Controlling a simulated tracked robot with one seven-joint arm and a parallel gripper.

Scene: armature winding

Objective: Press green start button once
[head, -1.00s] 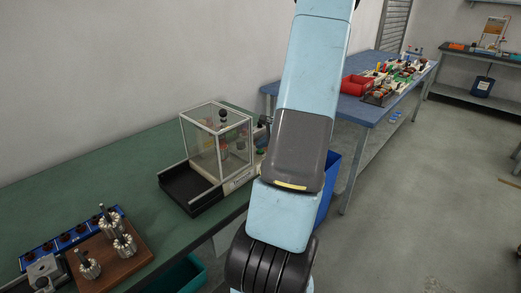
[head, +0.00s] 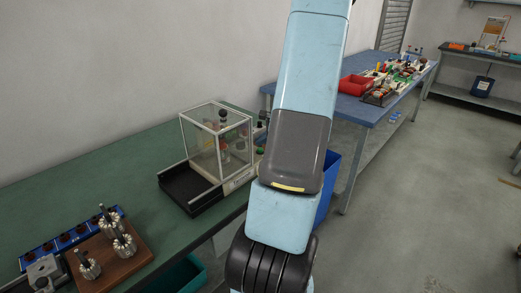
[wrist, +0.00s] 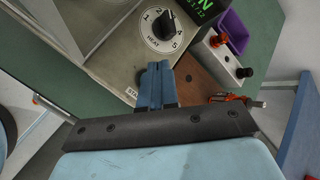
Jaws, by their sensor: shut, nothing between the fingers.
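A control panel (wrist: 122,62) with a black HEAT dial (wrist: 153,30) and a lit green display (wrist: 197,8) fills the upper wrist view. A white label (wrist: 132,93) with the letters "STA" showing sits on the panel left of my gripper. My gripper (wrist: 157,66) has its blue fingers together and empty, over the panel between the label and the dial. The start button is not visible in the wrist view; the fingers cover the spot beside the label. In the head view a small green spot (head: 260,151) shows beside my arm, perhaps the button. My arm hides the gripper there.
A clear-sided box (head: 217,145) and a black tray (head: 187,188) stand on the green bench (head: 150,152) left of my arm. In the wrist view, a purple bin (wrist: 235,32), red and black terminals and an orange-handled tool (wrist: 228,99) lie to the right.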

